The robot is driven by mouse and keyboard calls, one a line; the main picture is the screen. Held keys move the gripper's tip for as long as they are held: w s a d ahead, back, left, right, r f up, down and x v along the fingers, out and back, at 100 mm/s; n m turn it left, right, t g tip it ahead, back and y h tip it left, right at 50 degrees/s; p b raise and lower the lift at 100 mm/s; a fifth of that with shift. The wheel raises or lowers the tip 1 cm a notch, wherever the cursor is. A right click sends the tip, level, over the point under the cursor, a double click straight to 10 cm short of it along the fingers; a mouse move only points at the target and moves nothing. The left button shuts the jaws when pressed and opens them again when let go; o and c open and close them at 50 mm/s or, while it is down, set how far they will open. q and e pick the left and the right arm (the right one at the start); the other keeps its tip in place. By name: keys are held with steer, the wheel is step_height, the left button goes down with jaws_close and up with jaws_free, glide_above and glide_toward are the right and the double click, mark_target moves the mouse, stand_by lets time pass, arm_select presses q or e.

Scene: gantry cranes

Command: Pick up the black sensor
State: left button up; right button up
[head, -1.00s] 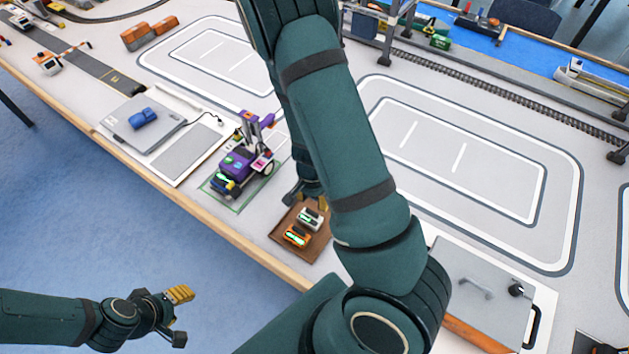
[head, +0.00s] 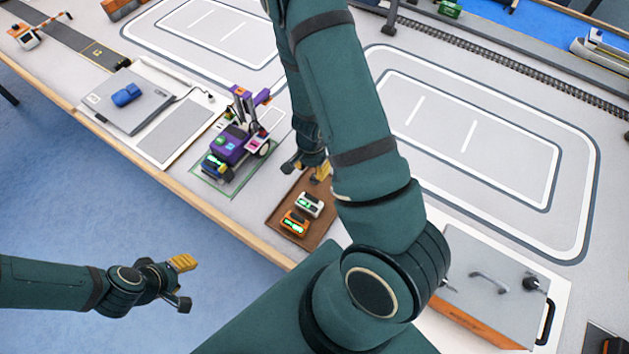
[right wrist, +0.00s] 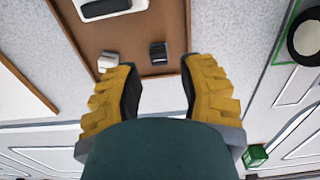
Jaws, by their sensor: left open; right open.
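A small black block (right wrist: 159,52), which looks like the black sensor, sits on the brown tray (right wrist: 172,20) in the right wrist view. A small white block (right wrist: 107,62) lies left of it, near the left fingertip. My right gripper (right wrist: 157,72) is open, its yellow fingers pointing at the tray, with the black block ahead between the tips and not held. In the head view my right gripper (head: 306,168) is at the tray's far edge, partly behind my arm, and the black block is hidden. My left gripper (head: 186,283) is open and empty over the blue floor.
The tray also holds a white device (head: 309,204) and an orange device (head: 294,224) with lit displays. A purple wheeled vehicle (head: 236,138) stands just left of the tray. A grey case (head: 495,287) lies to the right. The marked table area beyond is clear.

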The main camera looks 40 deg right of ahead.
mark_target(315, 175)
steer(key=f+b, duration=0.1)
steer(key=f, duration=0.2)
steer(key=d+f+b, duration=0.1)
steer(key=f, duration=0.1)
steer(key=shift+d+f+b, duration=0.2)
steer(key=shift+f+b, duration=0.1)
steer(key=shift+f, duration=0.1)
jaws_close()
